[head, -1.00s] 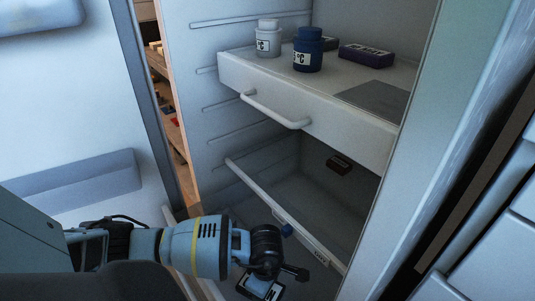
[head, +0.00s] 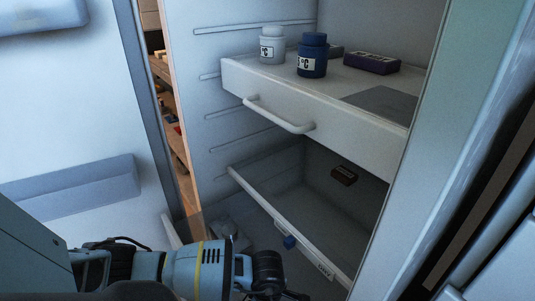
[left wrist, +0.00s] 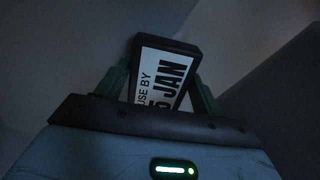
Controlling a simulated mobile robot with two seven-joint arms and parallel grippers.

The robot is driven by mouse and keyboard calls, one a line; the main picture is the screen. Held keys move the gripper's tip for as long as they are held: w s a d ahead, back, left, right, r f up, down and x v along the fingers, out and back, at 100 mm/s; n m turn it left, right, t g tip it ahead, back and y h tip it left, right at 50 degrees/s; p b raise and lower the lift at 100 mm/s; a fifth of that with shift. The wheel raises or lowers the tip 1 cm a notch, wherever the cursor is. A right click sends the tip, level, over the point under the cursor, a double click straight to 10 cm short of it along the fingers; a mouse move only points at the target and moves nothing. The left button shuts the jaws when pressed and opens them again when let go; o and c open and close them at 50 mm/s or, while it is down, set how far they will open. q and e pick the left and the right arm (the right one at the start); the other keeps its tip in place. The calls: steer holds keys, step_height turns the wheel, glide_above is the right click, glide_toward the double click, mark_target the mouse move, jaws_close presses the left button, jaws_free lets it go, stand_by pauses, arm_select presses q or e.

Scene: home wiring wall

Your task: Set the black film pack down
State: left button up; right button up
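The black film pack (left wrist: 166,70), with a white label reading "USE BY" and "JAN", sits between the green fingers of my left gripper (left wrist: 158,84) in the left wrist view. The fingers are closed against its two sides. In the head view my left arm reaches in low, in front of the fridge's lower drawer (head: 270,215). I cannot tell whether the pack touches a surface. My right gripper is not in view.
The upper drawer's top holds a white bottle (head: 272,46), a blue bottle (head: 312,56) and a purple pack (head: 371,63). The fridge door (head: 65,120) stands at left.

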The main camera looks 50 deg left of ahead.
arm_select(q)
steer(key=o, duration=0.3)
step_height(320, 180, up, 12)
steer(key=p, duration=0.5)
steer(key=shift+r, duration=0.2)
